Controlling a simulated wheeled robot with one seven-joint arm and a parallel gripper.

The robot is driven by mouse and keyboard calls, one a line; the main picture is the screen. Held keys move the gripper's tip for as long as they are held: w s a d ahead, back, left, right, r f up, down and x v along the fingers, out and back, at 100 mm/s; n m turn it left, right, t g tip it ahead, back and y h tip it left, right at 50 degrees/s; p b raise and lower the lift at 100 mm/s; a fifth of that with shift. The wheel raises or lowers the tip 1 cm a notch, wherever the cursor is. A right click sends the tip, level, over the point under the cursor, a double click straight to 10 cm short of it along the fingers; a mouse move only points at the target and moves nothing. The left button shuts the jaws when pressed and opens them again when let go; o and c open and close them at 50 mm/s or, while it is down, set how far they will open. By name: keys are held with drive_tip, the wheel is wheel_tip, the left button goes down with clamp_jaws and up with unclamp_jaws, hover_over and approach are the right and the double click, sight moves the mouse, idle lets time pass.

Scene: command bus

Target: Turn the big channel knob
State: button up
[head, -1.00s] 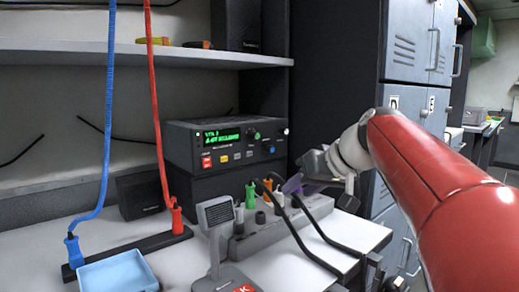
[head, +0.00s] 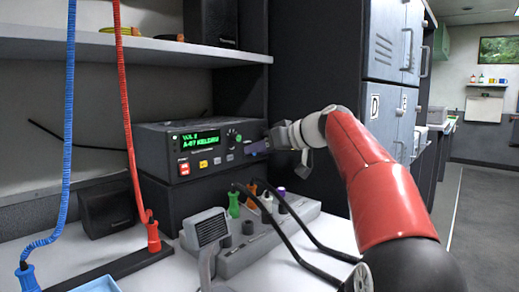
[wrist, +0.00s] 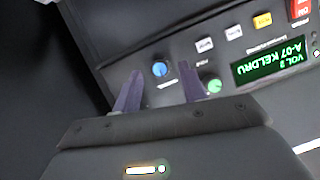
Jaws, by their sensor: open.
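The radio (head: 160,160) is a dark box with a lit green display. In the head view a round green-marked knob (head: 232,135) shows right of the display, left of my gripper. In the wrist view, which is turned upside down, a blue knob (wrist: 159,69) appears between my fingertips, and a green knob (wrist: 213,86) lies just right of the right finger. I cannot tell which knob is the big channel knob. My gripper (head: 257,147) is open, its purple fingers (wrist: 158,88) pointing at the panel's right end. Contact with a knob cannot be told.
A grey socket block (head: 235,262) with colored plugs and black cables stands before the radio. A desk microphone (head: 207,232) is in front. Blue (head: 68,140) and red (head: 126,130) coiled cords hang at left. A shelf (head: 140,50) is above, lockers (head: 385,90) at right.

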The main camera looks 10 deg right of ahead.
drive_tip(key=shift+w+a+f, duration=0.1)
drive_tip(key=shift+w+a, duration=0.05)
drive_tip(key=shift+w, duration=0.05)
clamp_jaws()
idle(0.4)
drive_tip(key=shift+w+d+f+m+g+y+p, duration=0.15)
drive_tip(key=shift+m+g+y+p, duration=0.2)
drive_tip(key=shift+m+y+p, duration=0.85)
drive_tip(key=shift+w+d+f+m+g+y, duration=0.15)
drive_tip(key=shift+m+g+y, duration=0.4)
drive_tip(key=shift+m, duration=1.35)
drive_tip(key=shift+s, duration=0.1)
